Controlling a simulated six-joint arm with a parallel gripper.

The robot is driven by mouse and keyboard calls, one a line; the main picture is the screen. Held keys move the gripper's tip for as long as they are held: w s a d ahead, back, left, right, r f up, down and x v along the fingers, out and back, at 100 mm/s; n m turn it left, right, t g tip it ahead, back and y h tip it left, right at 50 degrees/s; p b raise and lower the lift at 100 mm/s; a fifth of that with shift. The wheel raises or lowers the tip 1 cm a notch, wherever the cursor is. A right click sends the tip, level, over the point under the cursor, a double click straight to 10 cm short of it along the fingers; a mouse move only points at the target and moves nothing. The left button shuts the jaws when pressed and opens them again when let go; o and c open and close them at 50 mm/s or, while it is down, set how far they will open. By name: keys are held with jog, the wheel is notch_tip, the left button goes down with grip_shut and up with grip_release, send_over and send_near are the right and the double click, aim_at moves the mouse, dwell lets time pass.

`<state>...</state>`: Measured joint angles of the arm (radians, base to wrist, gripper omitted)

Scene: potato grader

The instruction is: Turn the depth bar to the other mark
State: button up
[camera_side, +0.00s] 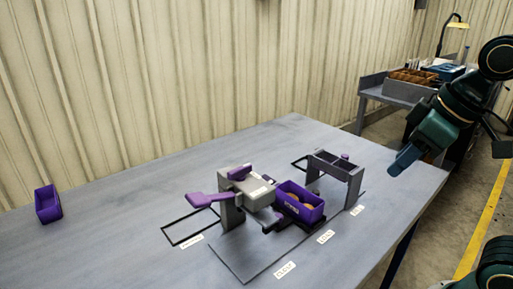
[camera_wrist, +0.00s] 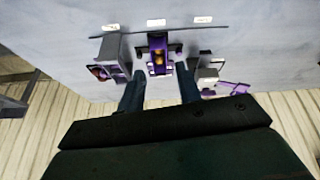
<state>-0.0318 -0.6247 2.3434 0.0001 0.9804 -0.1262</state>
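The grader has a grey housing (camera_side: 253,190) with a long purple lever (camera_side: 203,200) sticking out left and a short purple handle (camera_side: 239,173) on top. I cannot tell for sure which is the depth bar, and its marks are too small to read. The wrist view shows a purple lever (camera_wrist: 232,88) at right, beside the grey housing (camera_wrist: 208,74). A purple bin (camera_side: 291,209) holding potatoes (camera_side: 296,196) stands beside the housing. My gripper (camera_side: 396,170) hangs high at the right, apart from the grader; in the wrist view its fingers (camera_wrist: 160,70) are spread and empty.
A dark grey frame (camera_side: 335,166) stands right of the bin. Several white labels, including one near the front (camera_side: 285,270), lie along the mat (camera_side: 240,262). An empty purple bin (camera_side: 47,204) stands far left. Bare table (camera_side: 120,235) lies between it and the grader.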

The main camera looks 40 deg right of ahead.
jog(key=w+a+r+n+g, duration=0.1)
jog(key=w+a+r+n, duration=0.2)
jog(key=w+r+n, duration=0.45)
jog(key=n+g, duration=0.4)
jog(key=n, duration=0.5)
send_over(240, 167)
jog(key=shift+a+f, duration=0.1)
jog(key=shift+f, duration=0.6)
jog(key=shift+f, duration=0.15)
jog(key=shift+f, duration=6.75)
grip_shut()
